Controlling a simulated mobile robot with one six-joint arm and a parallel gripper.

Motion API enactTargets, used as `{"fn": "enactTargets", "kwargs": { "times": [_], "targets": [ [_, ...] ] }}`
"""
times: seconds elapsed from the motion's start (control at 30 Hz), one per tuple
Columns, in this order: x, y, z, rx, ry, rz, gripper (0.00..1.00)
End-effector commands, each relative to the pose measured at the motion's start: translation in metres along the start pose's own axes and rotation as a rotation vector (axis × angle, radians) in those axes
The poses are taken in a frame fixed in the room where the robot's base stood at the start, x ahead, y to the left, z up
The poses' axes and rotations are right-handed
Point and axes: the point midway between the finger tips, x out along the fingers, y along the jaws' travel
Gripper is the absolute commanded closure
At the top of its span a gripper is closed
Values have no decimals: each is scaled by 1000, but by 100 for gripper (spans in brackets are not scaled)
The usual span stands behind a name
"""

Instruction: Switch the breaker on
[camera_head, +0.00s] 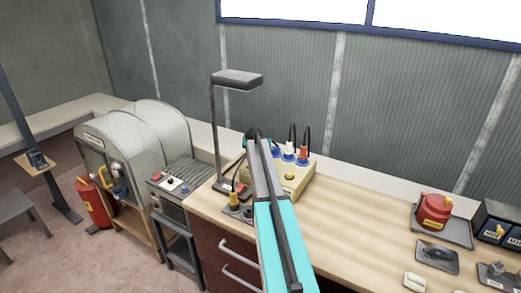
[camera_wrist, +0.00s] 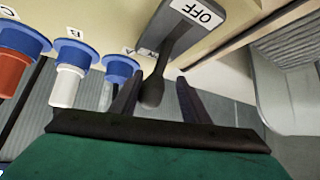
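The breaker shows in the wrist view as a dark grey plate (camera_wrist: 205,25) with a white OFF label (camera_wrist: 198,11), upside down in the picture. Its grey lever (camera_wrist: 172,52) ends in a rounded knob (camera_wrist: 151,94). My gripper (camera_wrist: 158,100) is open, with one finger on either side of the knob; gaps show on both sides, more to the right. Whether the fingers reach level with the knob in depth is unclear. In the head view, the cream panel box (camera_head: 294,181) stands on the bench; my arm hides the breaker and much of the gripper.
Plugs with blue collars, one white (camera_wrist: 65,85) and one red-orange (camera_wrist: 14,70), sit left of my fingers. A lamp post (camera_head: 216,130) rises beside the panel. The wooden bench (camera_head: 350,215) is clear to the right, up to a red can (camera_head: 432,212).

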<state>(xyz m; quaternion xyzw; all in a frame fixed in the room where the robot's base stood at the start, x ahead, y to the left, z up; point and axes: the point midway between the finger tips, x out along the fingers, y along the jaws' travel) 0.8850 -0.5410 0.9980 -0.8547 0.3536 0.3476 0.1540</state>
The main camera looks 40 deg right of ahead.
Motion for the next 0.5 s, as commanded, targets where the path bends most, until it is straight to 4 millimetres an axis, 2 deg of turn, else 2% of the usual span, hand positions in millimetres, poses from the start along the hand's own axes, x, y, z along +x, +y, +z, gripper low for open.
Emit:
{"fn": "enactTargets", "kwargs": {
  "times": [0.27, 0.5],
  "targets": [
    [-13, -1, 1, 0, 2, -2, 59],
    [-41, -2, 2, 0, 3, -2, 59]
  ]
}}
